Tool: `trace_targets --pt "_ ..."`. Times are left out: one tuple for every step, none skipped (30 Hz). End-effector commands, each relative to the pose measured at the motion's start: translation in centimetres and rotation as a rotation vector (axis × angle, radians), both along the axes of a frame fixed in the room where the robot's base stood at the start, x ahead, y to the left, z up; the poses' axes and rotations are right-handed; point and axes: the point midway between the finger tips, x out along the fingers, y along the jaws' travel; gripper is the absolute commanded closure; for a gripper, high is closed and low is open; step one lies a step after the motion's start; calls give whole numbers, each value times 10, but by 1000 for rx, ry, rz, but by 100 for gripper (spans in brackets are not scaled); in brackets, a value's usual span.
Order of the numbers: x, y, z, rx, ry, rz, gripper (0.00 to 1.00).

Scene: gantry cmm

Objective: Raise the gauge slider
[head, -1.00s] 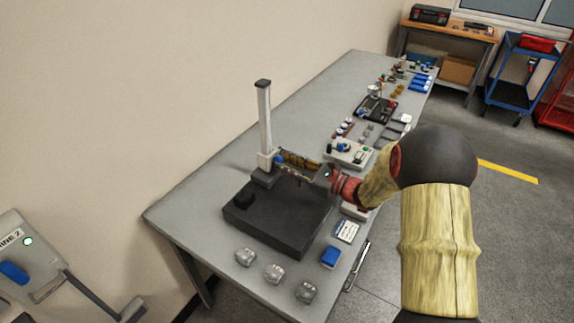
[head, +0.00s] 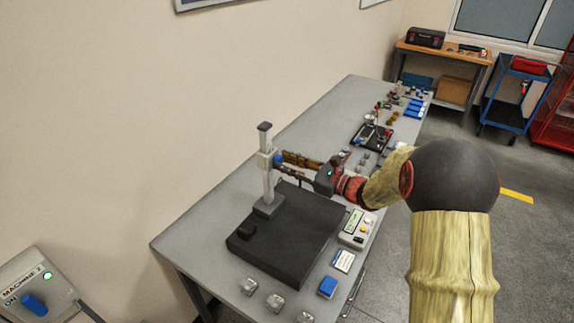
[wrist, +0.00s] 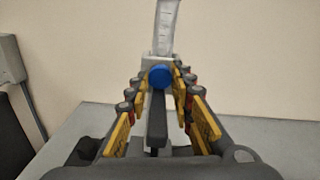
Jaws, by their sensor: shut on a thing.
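The height gauge stands on a black plate (head: 285,250), its pale column (head: 268,185) upright from a grey foot (head: 268,206). The grey slider (head: 264,161) is on the upper part of the column, a short way below the dark cap. Its blue knob (head: 277,160) faces my gripper and shows as a blue disc in the wrist view (wrist: 160,76). My gripper (head: 284,158) is shut on the knob, with a yellow-padded finger on each side. A dark bar (wrist: 157,122) extends from the slider between the fingers in the wrist view. The exact finger contact is partly hidden.
Several clear blocks (head: 275,302), a blue block (head: 327,286) and a card (head: 343,261) lie along the near bench edge. A grey device (head: 357,228) sits right of the plate. Several small parts fill the far bench. The wall is close behind the column.

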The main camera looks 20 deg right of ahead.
Motion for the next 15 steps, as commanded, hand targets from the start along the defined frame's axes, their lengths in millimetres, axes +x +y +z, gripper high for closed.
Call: trace_targets --pt "0 -1 0 -1 -1 -1 100" --pt "0 -1 0 -1 -1 -1 100" --pt "0 -1 0 -1 -1 -1 100" --pt "0 -1 0 -1 -1 -1 100" --pt "0 -1 0 -1 -1 -1 100" --pt "0 -1 0 0 0 -1 75" --pt "0 -1 0 0 0 -1 74" --pt "0 0 0 0 0 -1 72" --pt "0 0 -1 0 0 -1 70" --pt "0 0 -1 0 0 -1 68" --pt "0 0 -1 -1 1 -1 66" --pt "0 0 -1 -1 1 -1 64" --pt "0 0 -1 -1 1 -1 62" --pt "0 0 -1 -1 1 -1 60" --pt "0 0 -1 -1 1 -1 58"
